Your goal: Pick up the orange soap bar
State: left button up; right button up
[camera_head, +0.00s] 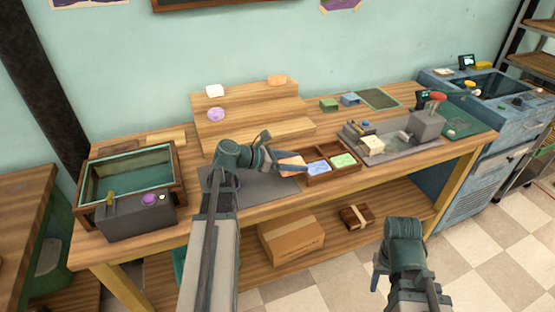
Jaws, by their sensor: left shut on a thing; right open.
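An orange soap bar (290,160) is at the left end of the wooden divided tray (334,175). My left gripper (285,162) is shut on this bar, and its fingers hide part of it. I cannot tell whether the bar still touches the tray. A blue bar (318,168) and a green bar (343,160) lie in the tray's other compartments. Another orange bar (277,80) sits on the top step of the wooden riser (235,108). My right gripper (382,272) is open and empty, low in front of the bench.
A glass-topped tank (128,175) stands at the bench's left. A grey press station (425,125) with a red top is at the right. White (214,91) and purple (216,114) bars sit on the riser. Cardboard (292,236) and wooden boxes (357,216) are on the lower shelf.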

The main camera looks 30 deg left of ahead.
pick_arm(q)
jog(key=w+d, duration=0.1)
jog(key=d, duration=0.4)
jog(key=w+d+r, duration=0.1)
jog(key=d, duration=0.2)
jog(key=shift+w+p, duration=0.3)
jog(key=shift+p, duration=0.05)
